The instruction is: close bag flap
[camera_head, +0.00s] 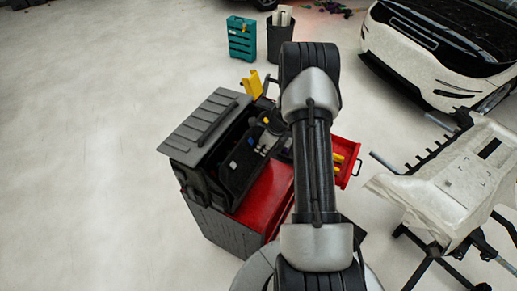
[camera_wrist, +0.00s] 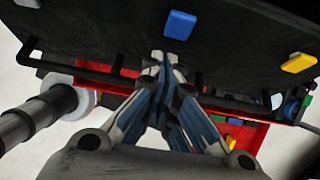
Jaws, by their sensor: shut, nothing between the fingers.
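A dark bag (camera_head: 238,165) sits on top of a red and grey tool cart (camera_head: 268,200) in the head view. Its grey ribbed flap (camera_head: 207,125) is raised and leans out to the left, so the bag is open, with dark and light items inside. My gripper (camera_wrist: 164,62) shows in the wrist view with its fingers together and empty. The fingertips are close to a dark panel with a blue block (camera_wrist: 180,25) and a yellow block (camera_wrist: 299,63); I cannot tell whether they touch it. In the head view my arm hides the gripper and the cart's right part.
An open red drawer (camera_head: 346,158) juts out at the cart's right. A yellow item (camera_head: 252,84) stands behind the bag. A teal case (camera_head: 242,38) and a dark bin (camera_head: 280,38) are farther back. A covered stand (camera_head: 455,185) and a white car (camera_head: 435,50) are at right. The left floor is clear.

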